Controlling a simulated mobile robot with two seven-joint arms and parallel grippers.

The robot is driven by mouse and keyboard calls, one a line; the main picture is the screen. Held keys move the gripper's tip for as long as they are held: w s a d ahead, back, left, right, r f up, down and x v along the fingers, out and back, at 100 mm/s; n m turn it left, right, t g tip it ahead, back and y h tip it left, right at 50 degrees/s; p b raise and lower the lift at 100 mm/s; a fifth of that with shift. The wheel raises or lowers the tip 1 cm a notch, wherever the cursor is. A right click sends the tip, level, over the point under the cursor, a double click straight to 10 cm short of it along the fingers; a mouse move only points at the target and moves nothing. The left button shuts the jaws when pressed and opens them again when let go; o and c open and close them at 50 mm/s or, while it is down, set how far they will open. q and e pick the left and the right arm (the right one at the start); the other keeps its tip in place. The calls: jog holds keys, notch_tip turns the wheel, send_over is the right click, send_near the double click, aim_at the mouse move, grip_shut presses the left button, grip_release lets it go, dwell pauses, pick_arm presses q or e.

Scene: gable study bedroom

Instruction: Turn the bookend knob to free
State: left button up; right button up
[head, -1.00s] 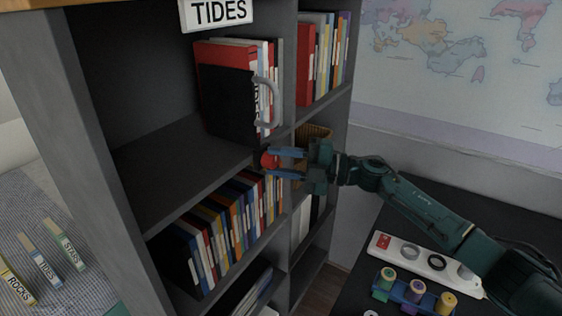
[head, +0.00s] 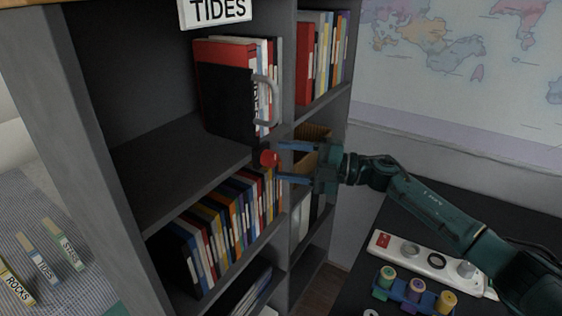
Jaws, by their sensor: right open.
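The red bookend knob (head: 268,158) sits at the front edge of the shelf, below the black bookend (head: 228,104) with its grey handle (head: 267,98). The bookend stands upright against a row of books under the TIDES sign (head: 216,10). My right gripper (head: 281,162) is open, its two blue fingers pointing left. The knob is just beyond the fingertips, between their lines, and nothing is held. How the knob is turned cannot be told. My left gripper is not in view.
Books (head: 225,225) fill the shelf below, and more books (head: 322,55) stand upper right. A wicker basket (head: 313,139) is behind my right gripper. A dark desk at right holds a white strip (head: 424,259) and thread spools (head: 416,291). The shelf left of the bookend is empty.

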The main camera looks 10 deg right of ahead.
jog(key=b+v, duration=0.1)
jog(key=v, duration=1)
jog(key=shift+b, duration=0.4)
